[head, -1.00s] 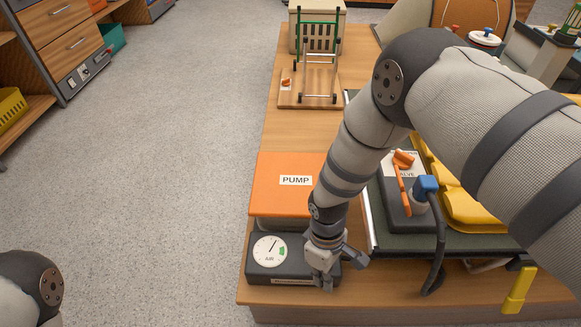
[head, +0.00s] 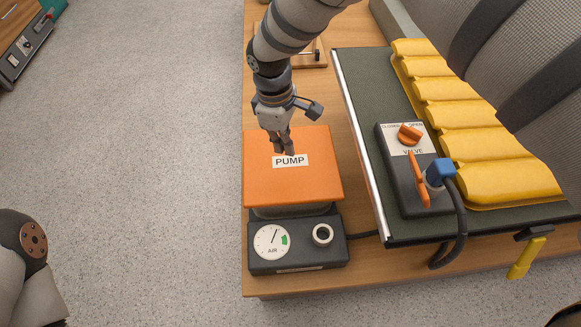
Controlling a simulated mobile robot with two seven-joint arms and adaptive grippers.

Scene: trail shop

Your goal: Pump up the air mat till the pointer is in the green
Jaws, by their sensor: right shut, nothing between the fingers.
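The orange pump (head: 262,185), labelled PUMP, stands at the table's left edge. My right gripper (head: 284,151) is shut and empty, fingers down over the label; whether it touches the pump I cannot tell. In front is a dark box (head: 298,258) with the AIR gauge (head: 271,242). Its pointer leans slightly right of upright, left of the green mark. The ribbed yellow air mat (head: 500,180) lies on a green board. Beside it is the valve block (head: 400,185) with an orange knob (head: 410,134), an orange lever (head: 418,180) and a blue plug (head: 440,173). My left gripper is out of view.
A round black-and-white fitting (head: 322,235) sits beside the gauge. A dark hose (head: 461,225) runs from the blue plug over the board's (head: 360,75) front edge. A yellow-handled clamp (head: 526,258) grips the front edge. Open floor (head: 140,160) lies left of the table.

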